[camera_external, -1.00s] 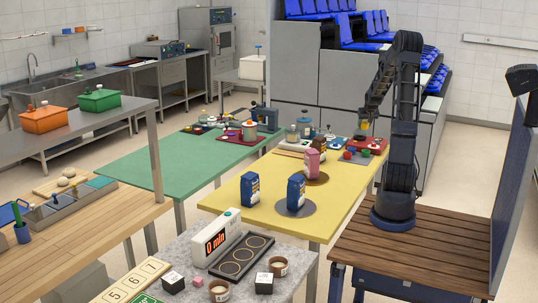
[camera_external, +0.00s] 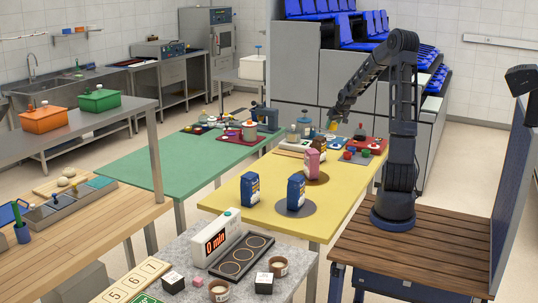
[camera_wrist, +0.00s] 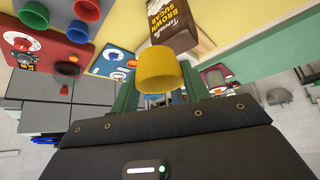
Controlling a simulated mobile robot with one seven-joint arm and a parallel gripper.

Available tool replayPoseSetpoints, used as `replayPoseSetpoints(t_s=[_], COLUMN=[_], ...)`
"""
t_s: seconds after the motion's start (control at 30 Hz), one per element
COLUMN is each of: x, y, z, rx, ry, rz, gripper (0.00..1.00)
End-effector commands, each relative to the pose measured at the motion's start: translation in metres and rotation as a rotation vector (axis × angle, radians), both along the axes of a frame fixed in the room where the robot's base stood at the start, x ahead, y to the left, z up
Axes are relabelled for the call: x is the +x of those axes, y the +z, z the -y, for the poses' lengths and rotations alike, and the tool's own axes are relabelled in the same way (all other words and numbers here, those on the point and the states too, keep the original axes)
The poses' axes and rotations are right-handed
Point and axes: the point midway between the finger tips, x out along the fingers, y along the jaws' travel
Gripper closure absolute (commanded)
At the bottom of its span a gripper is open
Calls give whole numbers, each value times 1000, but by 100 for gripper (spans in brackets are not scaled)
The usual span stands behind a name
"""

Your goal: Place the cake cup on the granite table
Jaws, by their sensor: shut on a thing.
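My gripper (camera_external: 333,121) is high over the far end of the yellow table. In the wrist view, my gripper (camera_wrist: 155,98) is shut on a yellow cup (camera_wrist: 158,70) held between its green fingers. The cup's yellow also shows small in the external view (camera_external: 331,126). The granite table (camera_external: 183,257) is at the front of the external view, far from my gripper. Two brown cups with pale tops, one at the right (camera_external: 279,266) and one at the front (camera_external: 219,290), stand on it.
A timer (camera_external: 217,240), a black ringed tray (camera_external: 242,257) and small boxes occupy the granite table. Blue bags (camera_external: 296,191) stand on the yellow table (camera_external: 262,218). A brown sugar bag (camera_wrist: 172,22) is close to the held cup in the wrist view.

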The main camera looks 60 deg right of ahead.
Motion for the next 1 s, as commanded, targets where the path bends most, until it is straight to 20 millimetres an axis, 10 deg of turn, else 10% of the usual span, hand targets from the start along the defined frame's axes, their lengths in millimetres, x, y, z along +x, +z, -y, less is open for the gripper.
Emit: replayPoseSetpoints(t_s=[0.5,1.0], x=[111,145], y=[-32,-40], z=[-198,-414], rx=[2,1], ry=[454,915], rz=[0,0], gripper=[76,76])
